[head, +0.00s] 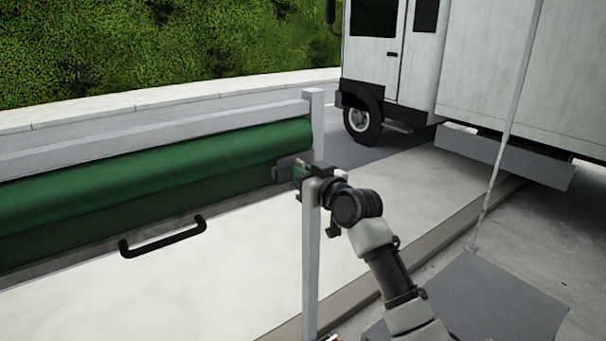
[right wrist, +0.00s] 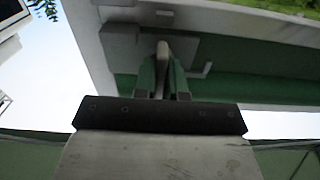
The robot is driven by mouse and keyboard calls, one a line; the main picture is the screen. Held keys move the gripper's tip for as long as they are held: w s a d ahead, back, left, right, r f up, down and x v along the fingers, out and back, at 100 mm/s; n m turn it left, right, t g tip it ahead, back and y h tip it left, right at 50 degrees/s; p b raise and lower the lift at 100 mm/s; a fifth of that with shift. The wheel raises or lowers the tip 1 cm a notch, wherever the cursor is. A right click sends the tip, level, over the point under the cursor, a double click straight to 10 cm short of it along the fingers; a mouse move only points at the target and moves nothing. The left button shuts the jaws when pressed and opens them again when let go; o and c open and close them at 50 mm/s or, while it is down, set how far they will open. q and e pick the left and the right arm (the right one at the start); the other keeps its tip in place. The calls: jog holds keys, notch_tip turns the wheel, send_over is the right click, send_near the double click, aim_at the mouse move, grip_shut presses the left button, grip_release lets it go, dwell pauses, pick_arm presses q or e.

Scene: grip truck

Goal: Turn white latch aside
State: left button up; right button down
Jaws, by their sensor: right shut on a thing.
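My right gripper (head: 302,172) is at the post end of the green roll in the head view. In the right wrist view its green fingers (right wrist: 164,82) are shut on the pale latch (right wrist: 163,50), which stands upright between them. Behind the latch is a grey mounting plate (right wrist: 130,44), with a small light bracket to its right. In the head view the gripper and wrist hide most of the latch; a grey plate (head: 283,174) shows just left of the fingers. My left gripper is not in view.
A green rolled cover (head: 150,170) runs left from the white post (head: 312,250), below a white rail (head: 150,128). A black handle (head: 163,240) hangs under it. A white truck (head: 400,60) stands behind. A thin pole (head: 505,130) rises from a grey plate at right.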

jog(key=shift+f, duration=0.1)
jog(key=c, duration=1.2)
grip_release()
jog(key=b+v, duration=0.4)
jog(key=v, duration=0.6)
jog(key=shift+s+d, duration=0.25)
jog(key=shift+s, duration=0.05)
